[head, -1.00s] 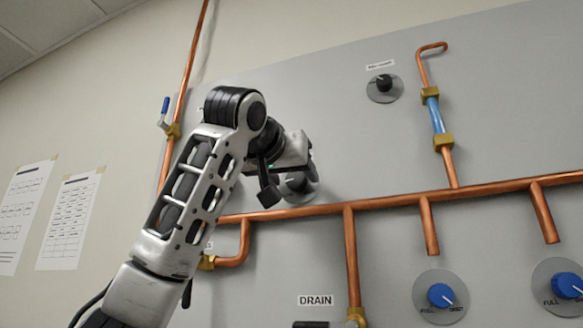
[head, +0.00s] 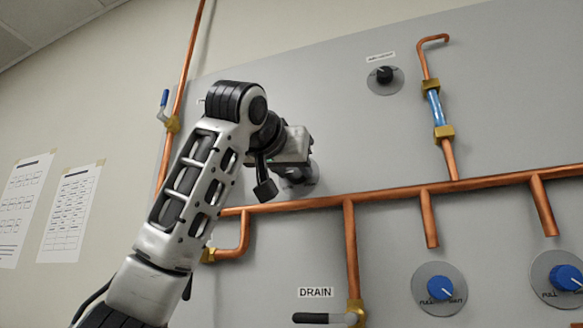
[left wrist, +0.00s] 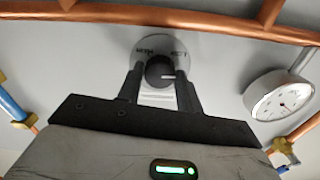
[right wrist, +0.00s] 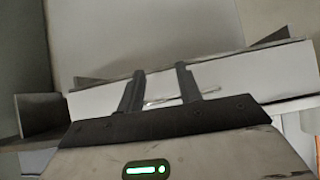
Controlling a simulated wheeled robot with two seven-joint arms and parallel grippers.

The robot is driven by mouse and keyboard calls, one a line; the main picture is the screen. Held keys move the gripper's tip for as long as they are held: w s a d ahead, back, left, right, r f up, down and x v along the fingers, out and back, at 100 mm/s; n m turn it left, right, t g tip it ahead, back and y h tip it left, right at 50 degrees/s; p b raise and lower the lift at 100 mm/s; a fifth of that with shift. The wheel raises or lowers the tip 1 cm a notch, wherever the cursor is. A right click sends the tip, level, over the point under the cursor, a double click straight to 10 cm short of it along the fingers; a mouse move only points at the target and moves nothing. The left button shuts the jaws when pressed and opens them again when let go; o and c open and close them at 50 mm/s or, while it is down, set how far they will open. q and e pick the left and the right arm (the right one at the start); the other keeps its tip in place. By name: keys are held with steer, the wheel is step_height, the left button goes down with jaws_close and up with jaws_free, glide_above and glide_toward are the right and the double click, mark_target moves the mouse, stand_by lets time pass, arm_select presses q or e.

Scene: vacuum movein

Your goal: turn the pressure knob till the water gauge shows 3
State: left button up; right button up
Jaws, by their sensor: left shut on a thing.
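The pressure knob (left wrist: 160,70) is a dark round knob with a white pointer mark, on a grey disc with small lettering, in the left wrist view. My left gripper (left wrist: 160,78) is shut on it, one finger on each side. In the head view my left arm and gripper (head: 288,150) cover most of that knob and its disc. The round white gauge (left wrist: 282,97) is at the right in the left wrist view; its needle is visible but the numbers are too small to read. My right gripper (right wrist: 161,80) is open and empty, away from the panel.
A copper pipe (head: 390,200) runs across the grey panel below the knob. Another black knob (head: 385,75), a blue sight tube (head: 435,107), two blue knobs (head: 440,290) and a drain lever (head: 325,318) are to the right. White box-like surfaces (right wrist: 235,75) lie beyond my right gripper.

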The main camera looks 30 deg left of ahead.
arm_select(q)
steer(key=m, duration=0.8)
steer(key=shift+m, duration=0.3)
steer(key=m, duration=0.4)
steer(key=shift+m, duration=2.5)
steer(key=o, duration=1)
